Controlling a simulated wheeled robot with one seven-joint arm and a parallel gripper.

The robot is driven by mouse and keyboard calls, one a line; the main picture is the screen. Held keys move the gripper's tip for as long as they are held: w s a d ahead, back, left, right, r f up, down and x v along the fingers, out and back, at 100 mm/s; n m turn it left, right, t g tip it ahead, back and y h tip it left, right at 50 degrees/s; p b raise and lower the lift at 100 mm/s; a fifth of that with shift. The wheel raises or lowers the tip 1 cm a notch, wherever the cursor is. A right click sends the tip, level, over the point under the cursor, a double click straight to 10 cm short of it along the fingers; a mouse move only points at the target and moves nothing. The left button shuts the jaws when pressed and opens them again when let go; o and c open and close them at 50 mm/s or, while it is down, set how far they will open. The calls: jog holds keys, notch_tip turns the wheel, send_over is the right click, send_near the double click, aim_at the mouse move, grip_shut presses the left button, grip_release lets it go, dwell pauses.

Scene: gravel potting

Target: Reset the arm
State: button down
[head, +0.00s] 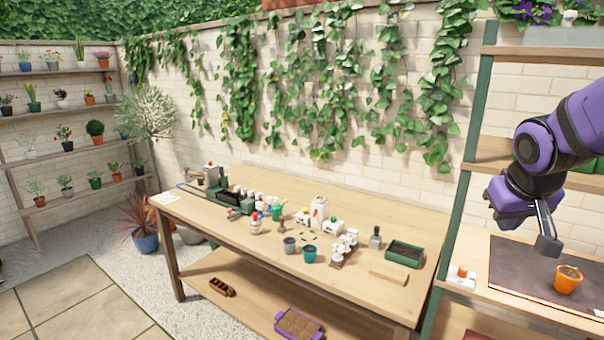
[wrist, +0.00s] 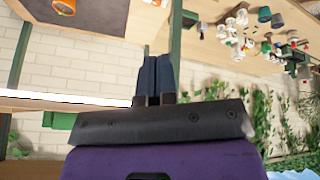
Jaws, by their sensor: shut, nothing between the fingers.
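My purple arm reaches in from the right in the head view. My gripper (head: 548,246) is shut and empty, pointing down above the dark mat (head: 520,262) on the right bench. An orange pot with a small plant (head: 567,281) stands on the mat, just right of and below the gripper tips, apart from them. In the wrist view my gripper fingers (wrist: 154,60) are together with nothing between them. The orange pot (wrist: 64,6) also shows at the top left there.
The long wooden table (head: 260,190) holds several pots, bottles, a green tray (head: 404,253) and a trowel-like tool (head: 375,238). A small white item (head: 461,278) with an orange top sits left of the mat. A green shelf post (head: 462,190) stands left of my gripper.

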jog(key=s+a+r+y, duration=0.1)
jog(key=s+a+r, duration=0.2)
jog(key=s, duration=0.5)
jog(key=s+a+r+y, duration=0.1)
jog(key=s+a+r, duration=0.2)
jog(key=s, duration=0.5)
jog(key=shift+s+n, duration=0.25)
jog(key=shift+n, duration=0.05)
